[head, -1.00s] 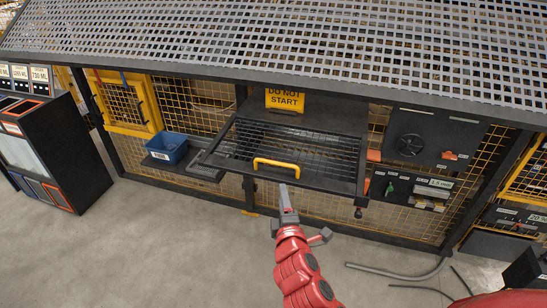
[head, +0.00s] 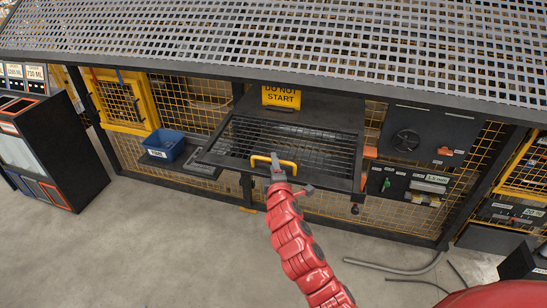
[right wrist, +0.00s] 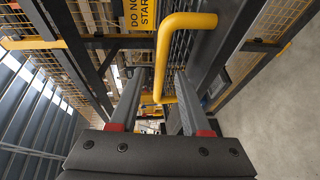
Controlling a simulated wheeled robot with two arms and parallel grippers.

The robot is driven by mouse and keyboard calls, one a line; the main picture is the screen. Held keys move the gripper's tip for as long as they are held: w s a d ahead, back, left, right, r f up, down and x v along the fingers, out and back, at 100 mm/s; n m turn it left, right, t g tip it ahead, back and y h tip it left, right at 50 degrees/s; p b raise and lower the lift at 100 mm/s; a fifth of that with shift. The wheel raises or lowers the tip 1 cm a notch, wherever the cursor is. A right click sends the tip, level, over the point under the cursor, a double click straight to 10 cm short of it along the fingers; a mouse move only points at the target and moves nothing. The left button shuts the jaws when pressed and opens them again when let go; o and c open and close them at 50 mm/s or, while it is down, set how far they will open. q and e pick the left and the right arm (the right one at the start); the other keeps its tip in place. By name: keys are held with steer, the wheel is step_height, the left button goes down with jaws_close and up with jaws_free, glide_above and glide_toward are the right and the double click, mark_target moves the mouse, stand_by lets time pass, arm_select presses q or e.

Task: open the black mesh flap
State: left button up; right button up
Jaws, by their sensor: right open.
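The black mesh flap (head: 250,136) is a dark framed panel of bars in the middle of the caged bench in the head view. Its yellow handle (head: 289,165) is on its near side, partly covered by my right gripper (head: 277,174). The flap looks down over the opening, though its exact tilt is hard to tell. In the right wrist view the yellow handle (right wrist: 161,60) runs between the two fingertips of my open right gripper (right wrist: 160,82). I cannot tell whether the fingers touch it. My left gripper is out of view.
A yellow "DO NOT START" sign (head: 282,96) stands behind the flap. A blue bin (head: 165,146) sits on a shelf at left. A control panel with a fan (head: 408,142) is at right. A perforated canopy (head: 300,50) overhangs everything. The floor in front is mostly clear.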

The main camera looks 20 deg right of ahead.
steer(key=shift+p+x, duration=0.3)
steer(key=shift+x, duration=1.1)
steer(key=shift+c, duration=0.3)
jaws_close()
steer(key=shift+d, duration=0.1)
